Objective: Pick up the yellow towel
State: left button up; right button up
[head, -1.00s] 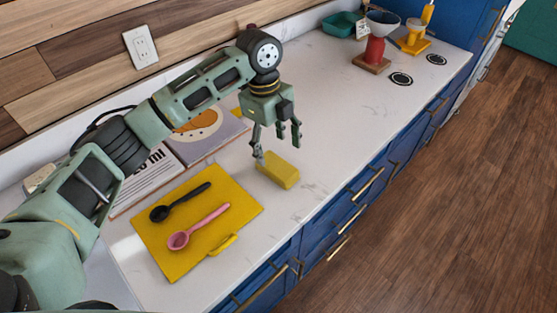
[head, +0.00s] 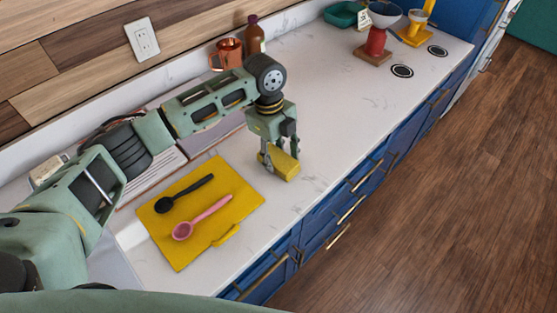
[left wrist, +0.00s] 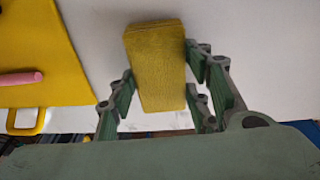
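The yellow towel (head: 284,166) is a thick folded block lying on the white counter, to the right of the yellow cutting board. My left gripper (head: 280,157) points down at it from above, with its fingers on either side. In the left wrist view the towel (left wrist: 157,67) lies between the fingers of the left gripper (left wrist: 161,70). The fingertips are close to its long sides, partly hidden by it, and no firm squeeze shows. My right gripper is out of view.
The yellow cutting board (head: 236,214) holds a black spoon (head: 184,194) and a pink spoon (head: 202,217). A copper mug (head: 229,53) and brown bottle (head: 254,36) stand by the wall. A red-bodied grinder (head: 373,44) stands farther back. The counter right of the towel is clear.

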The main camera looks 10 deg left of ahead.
aim_at(285, 161)
pick_arm(q)
jog(key=c, duration=0.4)
jog(key=shift+c, duration=0.6)
jog(key=shift+r, duration=0.5)
jog(key=r+b, duration=0.1)
jog(key=d+r+b, duration=0.1)
jog(key=r, duration=0.1)
jog(key=shift+s+d+r, duration=0.1)
jog(key=shift+s+r, duration=0.05)
jog(key=shift+r, duration=0.1)
jog(key=s+d+r+b, duration=0.2)
jog(key=d+r, duration=0.4)
jog(key=d, duration=0.3)
jog(key=shift+s+d+r, duration=0.3)
jog(key=shift+s+d, duration=0.1)
jog(key=shift+s, duration=0.4)
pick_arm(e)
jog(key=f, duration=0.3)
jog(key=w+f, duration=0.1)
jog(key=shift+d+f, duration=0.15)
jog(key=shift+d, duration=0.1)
